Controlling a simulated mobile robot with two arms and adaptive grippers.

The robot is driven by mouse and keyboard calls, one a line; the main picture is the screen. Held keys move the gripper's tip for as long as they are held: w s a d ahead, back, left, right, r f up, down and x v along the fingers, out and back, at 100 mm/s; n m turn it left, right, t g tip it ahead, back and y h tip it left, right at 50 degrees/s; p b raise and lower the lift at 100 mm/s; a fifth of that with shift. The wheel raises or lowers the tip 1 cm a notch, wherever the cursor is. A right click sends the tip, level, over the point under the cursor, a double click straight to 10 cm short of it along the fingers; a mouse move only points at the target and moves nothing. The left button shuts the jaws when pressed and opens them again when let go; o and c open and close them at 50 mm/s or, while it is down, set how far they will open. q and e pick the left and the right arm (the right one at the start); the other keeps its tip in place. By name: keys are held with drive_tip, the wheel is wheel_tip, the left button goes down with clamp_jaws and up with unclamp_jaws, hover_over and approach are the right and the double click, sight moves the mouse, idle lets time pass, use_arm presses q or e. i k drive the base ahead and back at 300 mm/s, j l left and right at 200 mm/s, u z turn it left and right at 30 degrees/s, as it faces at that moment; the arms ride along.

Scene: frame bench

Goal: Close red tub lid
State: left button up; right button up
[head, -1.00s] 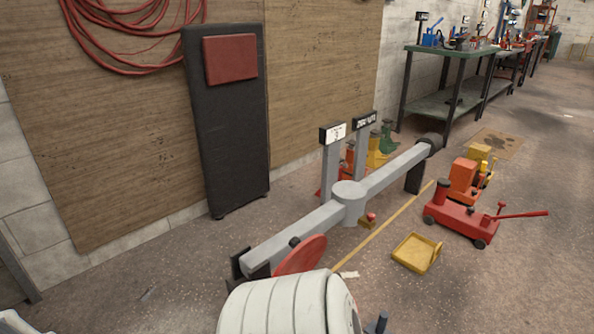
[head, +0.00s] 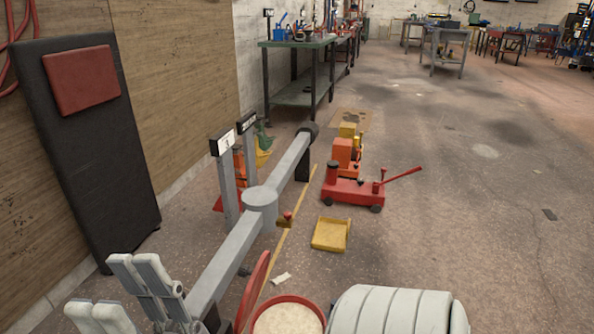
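The red tub (head: 285,298) is at the bottom edge of the head view, partly cut off, with pale contents showing inside. Its red lid (head: 254,288) stands up on the tub's left side, seen nearly edge-on, so the tub is open. The tub's lower part is out of the frame.
A long grey beam (head: 230,258) with a round hub runs up behind the lid. A yellow tray (head: 330,235) and a red floor jack (head: 350,192) lie beyond. A black padded board (head: 95,150) leans on the left wall. Floor on the right is clear.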

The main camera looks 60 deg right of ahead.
sight(254, 287)
drive_tip(key=i+z, duration=0.15)
drive_tip(key=z, duration=0.3)
drive_tip(key=i+z, duration=0.15)
drive_tip(key=z, duration=0.3)
drive_tip(key=i+j+z, duration=0.15)
drive_tip(key=z, duration=0.3)
drive_tip(key=i+j+z, duration=0.1)
drive_tip(key=z, duration=0.3)
drive_tip(key=i+j+z, duration=0.25)
drive_tip(key=z, duration=0.2)
drive_tip(key=i+j+z, duration=0.25)
drive_tip(key=z, duration=0.15)
